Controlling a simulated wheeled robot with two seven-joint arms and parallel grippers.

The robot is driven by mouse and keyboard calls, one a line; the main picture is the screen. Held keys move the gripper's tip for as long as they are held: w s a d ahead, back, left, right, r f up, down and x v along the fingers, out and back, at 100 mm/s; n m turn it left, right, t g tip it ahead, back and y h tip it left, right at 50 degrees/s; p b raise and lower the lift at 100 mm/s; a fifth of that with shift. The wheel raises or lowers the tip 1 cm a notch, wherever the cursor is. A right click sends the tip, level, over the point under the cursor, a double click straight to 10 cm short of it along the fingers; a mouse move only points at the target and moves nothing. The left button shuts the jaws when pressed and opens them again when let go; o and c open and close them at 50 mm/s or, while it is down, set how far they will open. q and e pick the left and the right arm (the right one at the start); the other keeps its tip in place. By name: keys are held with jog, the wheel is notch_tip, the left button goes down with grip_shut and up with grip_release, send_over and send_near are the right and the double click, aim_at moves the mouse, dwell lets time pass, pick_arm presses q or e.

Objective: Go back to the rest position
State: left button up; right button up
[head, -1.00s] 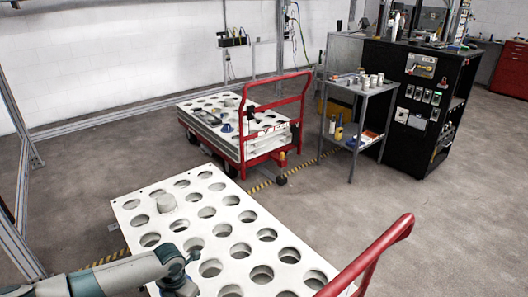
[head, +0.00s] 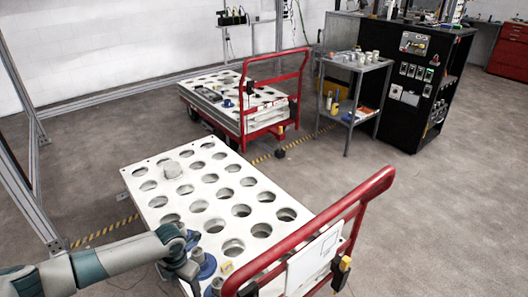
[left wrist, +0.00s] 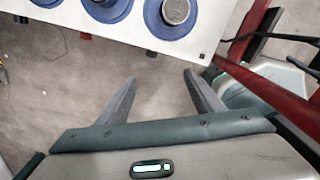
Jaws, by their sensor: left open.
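My left arm (head: 120,257) comes in from the lower left of the head view and reaches over the near edge of a white board with round holes (head: 150,208). Its gripper end is at the bottom of that view, where the fingers are not clear. In the left wrist view my left gripper (left wrist: 159,80) is open and empty, its fingers apart above bare floor. The board's edge (left wrist: 50,12) and a blue disc with a metal part (left wrist: 175,12) lie beyond the fingertips. My right gripper is in neither view.
The near cart has a red handle (head: 345,200) right of my arm. A second red cart (head: 240,110), a grey side table (head: 352,65) and a black cabinet (head: 408,90) stand behind. Floor at right is clear.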

pick_arm(q)
notch_tip(320, 180, down, 10)
jog(key=s+a+n+t+h, duration=0.1)
jog(key=a+n+t, duration=0.15)
jog(key=n, duration=0.95)
jog(key=s+a+f+n+t, duration=0.3)
jog(key=s+a+f+n, duration=0.3)
jog(key=n, duration=0.3)
jog(key=s+a+f+n+t+y, duration=0.1)
jog(key=s+a+f+n+y, duration=0.15)
jog(key=s+a+n, duration=0.65)
jog(key=s+a+f+n+t+y, duration=0.1)
jog(key=s+a+f+n, duration=0.35)
jog(key=s+a, duration=0.75)
jog(key=d+f+n+h, duration=0.2)
jog(key=d, duration=1.6)
jog(key=s+d+f+n+h, duration=0.1)
jog(key=d+f+n+h, duration=0.1)
jog(key=d, duration=1.7)
jog(key=shift+f+g, duration=0.35)
jog(key=shift+f, duration=0.2)
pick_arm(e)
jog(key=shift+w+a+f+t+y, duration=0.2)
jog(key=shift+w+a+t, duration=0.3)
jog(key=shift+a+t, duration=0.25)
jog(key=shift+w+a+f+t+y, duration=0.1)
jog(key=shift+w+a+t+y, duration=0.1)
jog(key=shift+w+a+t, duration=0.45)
